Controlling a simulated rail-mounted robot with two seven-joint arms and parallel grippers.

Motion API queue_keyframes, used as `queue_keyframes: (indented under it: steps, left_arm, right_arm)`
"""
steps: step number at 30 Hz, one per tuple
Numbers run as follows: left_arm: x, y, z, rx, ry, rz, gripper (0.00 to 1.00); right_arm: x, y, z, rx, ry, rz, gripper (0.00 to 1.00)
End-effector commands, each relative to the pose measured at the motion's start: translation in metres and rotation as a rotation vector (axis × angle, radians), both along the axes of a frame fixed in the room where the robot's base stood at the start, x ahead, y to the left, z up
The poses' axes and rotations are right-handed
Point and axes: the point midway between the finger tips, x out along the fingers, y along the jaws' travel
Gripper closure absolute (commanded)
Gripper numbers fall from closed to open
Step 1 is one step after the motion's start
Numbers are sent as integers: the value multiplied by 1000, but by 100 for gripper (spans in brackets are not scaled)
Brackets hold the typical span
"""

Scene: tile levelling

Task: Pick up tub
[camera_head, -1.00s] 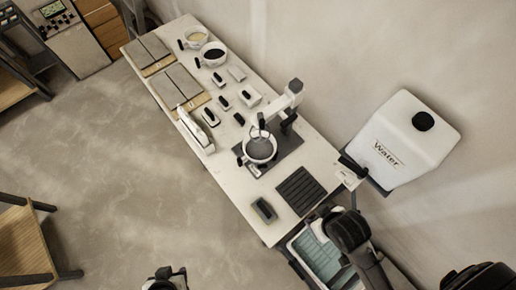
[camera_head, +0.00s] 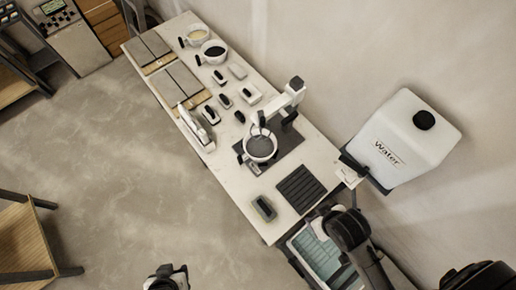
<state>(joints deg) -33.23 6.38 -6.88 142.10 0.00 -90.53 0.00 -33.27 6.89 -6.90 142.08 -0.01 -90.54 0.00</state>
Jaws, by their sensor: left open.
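A white tub (camera_head: 261,147) with grey contents stands on a dark mat, under the head of a white mixing stand. Two more white round tubs with dark handles stand at the table's far end. One tub (camera_head: 196,36) has yellowish contents and the other tub (camera_head: 213,52) has dark contents. My left gripper (camera_head: 168,274) shows at the bottom edge, open and well away from the tubs, over the floor side. Most of its arm is out of the picture. A dark link of mine shows at the lower right, but I see no right gripper.
The long pale table (camera_head: 232,171) carries grey tiles (camera_head: 183,82), several small dark-handled tools, a dark ribbed mat (camera_head: 300,189) and a dark block (camera_head: 264,208). A water tank (camera_head: 405,140) is at the right. A sink-like basin (camera_head: 316,250) lies below the table's near end.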

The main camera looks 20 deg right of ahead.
Motion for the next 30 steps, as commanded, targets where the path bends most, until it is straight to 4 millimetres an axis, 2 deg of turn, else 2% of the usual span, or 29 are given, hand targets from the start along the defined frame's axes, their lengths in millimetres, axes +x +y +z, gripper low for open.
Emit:
queue_keyframes:
  steps: [13,30]
  left_arm:
    - [0,2,0,8,1,-6,57]
    - [0,3,0,11,0,-7,4]
  right_arm:
    - [0,0,0,0,0,0,40]
    - [0,0,0,0,-1,0,40]
